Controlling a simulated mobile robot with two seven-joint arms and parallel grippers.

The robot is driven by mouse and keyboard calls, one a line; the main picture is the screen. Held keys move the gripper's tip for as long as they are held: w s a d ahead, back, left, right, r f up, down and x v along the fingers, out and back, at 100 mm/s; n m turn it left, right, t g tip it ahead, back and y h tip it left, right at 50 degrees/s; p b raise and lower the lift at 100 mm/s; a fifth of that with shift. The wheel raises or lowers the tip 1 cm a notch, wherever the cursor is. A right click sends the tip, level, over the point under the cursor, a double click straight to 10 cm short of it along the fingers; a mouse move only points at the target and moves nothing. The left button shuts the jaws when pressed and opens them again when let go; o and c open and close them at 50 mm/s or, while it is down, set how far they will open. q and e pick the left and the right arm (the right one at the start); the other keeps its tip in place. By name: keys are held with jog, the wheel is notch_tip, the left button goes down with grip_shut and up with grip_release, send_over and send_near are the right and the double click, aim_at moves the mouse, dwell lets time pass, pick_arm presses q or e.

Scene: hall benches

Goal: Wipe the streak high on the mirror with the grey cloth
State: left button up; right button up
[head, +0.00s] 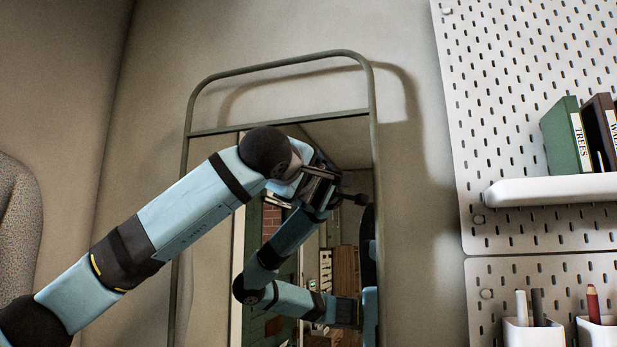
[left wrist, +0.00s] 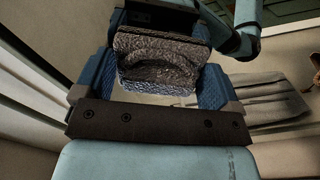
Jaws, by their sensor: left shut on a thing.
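The mirror (head: 346,150) stands against the wall in a thin dark green frame with a rounded top. My left gripper (head: 318,188) is raised in front of the upper part of the glass, at its right half. In the left wrist view the gripper is shut on the grey cloth (left wrist: 165,62), a folded, rough-textured pad between the blue fingers. In the head view I cannot make out the cloth, and I cannot tell whether it touches the glass. I see no clear streak; my gripper and arm cover part of the glass. My right gripper is not in view.
A white pegboard (head: 530,80) is on the right, with a shelf (head: 550,190) of books and cups (head: 533,335) of pens below. A grey padded seat back (head: 18,225) is at the left edge. The glass reflects my arm and the room.

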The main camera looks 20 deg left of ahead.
aim_at(325, 179)
pick_arm(q)
jog(key=shift+a, duration=3.45)
jog(key=d, duration=1)
jog(key=shift+w+d, duration=0.1)
jog(key=shift+d, duration=0.25)
jog(key=shift+a+r+b, duration=0.1)
jog(key=shift+a+b, duration=0.25)
jog(key=shift+a, duration=1.85)
jog(key=a, duration=0.6)
jog(key=shift+s+a, duration=0.15)
jog(key=shift+s, duration=0.15)
jog(key=s+b, duration=0.2)
jog(key=s, duration=0.4)
jog(key=shift+d, duration=0.2)
